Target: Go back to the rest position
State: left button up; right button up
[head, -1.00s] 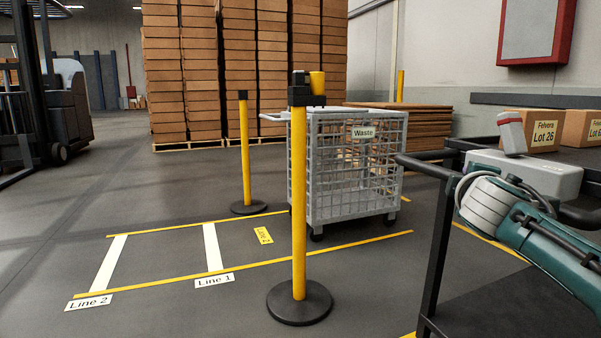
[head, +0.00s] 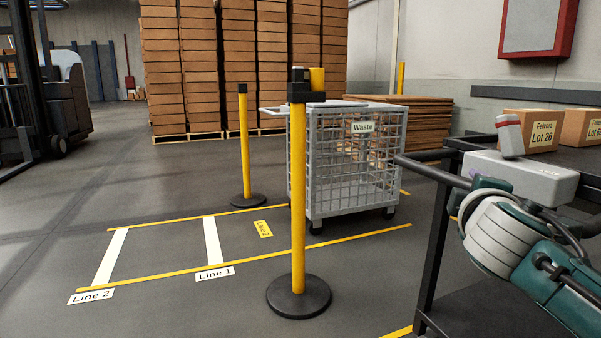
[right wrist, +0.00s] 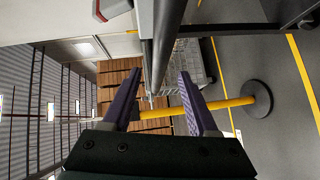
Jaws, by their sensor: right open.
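My right arm comes in from the right in the head view, with a pale grey and dark green joint beside the black cart (head: 437,240). Its gripper fingers cannot be made out there. In the right wrist view my right gripper (right wrist: 160,88) is open, its two purple fingers apart. A dark rail (right wrist: 162,45) runs through the gap between them in the picture; I cannot tell how far beyond the fingers it is. I see nothing held. My left gripper is in neither view.
A grey box (head: 530,180) and a small red-striped white piece (head: 509,135) sit by the cart top, near my arm. Cartons (head: 533,128) stand behind.

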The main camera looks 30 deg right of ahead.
jog(key=shift+v, duration=1.35)
